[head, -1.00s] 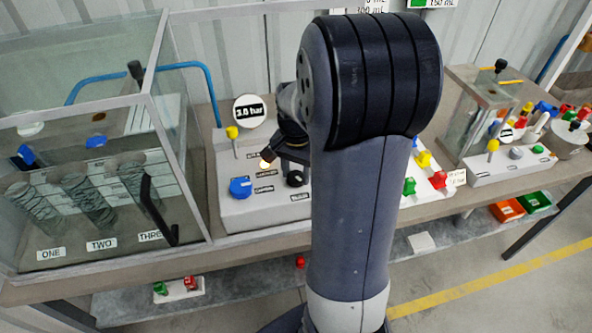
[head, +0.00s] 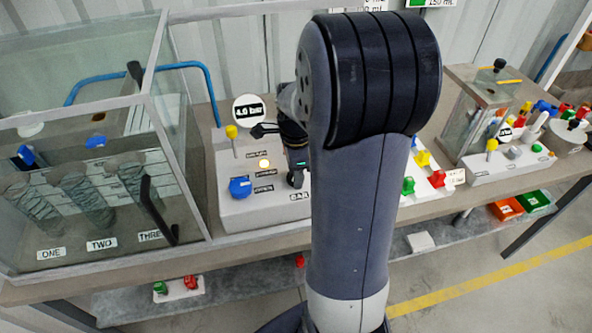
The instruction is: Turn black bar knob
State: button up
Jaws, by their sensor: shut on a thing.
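The grey control box (head: 237,208) stands on the bench left of centre. A round readout (head: 249,111) above it shows what looks like 4.0 bar. My gripper (head: 295,180) points down at the right part of the box, over the BAR label (head: 299,196). It is shut on the black bar knob there. The dark jaws cover the knob almost wholly, so its angle cannot be told. My arm hides the box's right end.
The box also carries a yellow-topped lever (head: 232,133), a lit lamp (head: 264,164) and a blue knob (head: 240,187). A glass tank (head: 190,180) stands close on the left. Right of my arm are a panel with coloured knobs (head: 422,160) and another clear tank (head: 480,120).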

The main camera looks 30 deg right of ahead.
jog(key=m, duration=0.4)
jog(key=shift+m, duration=1.9)
jog(key=o, duration=1)
jog(key=shift+r, duration=0.1)
notch_tip(320, 180, up, 11)
jog(key=shift+f, duration=0.15)
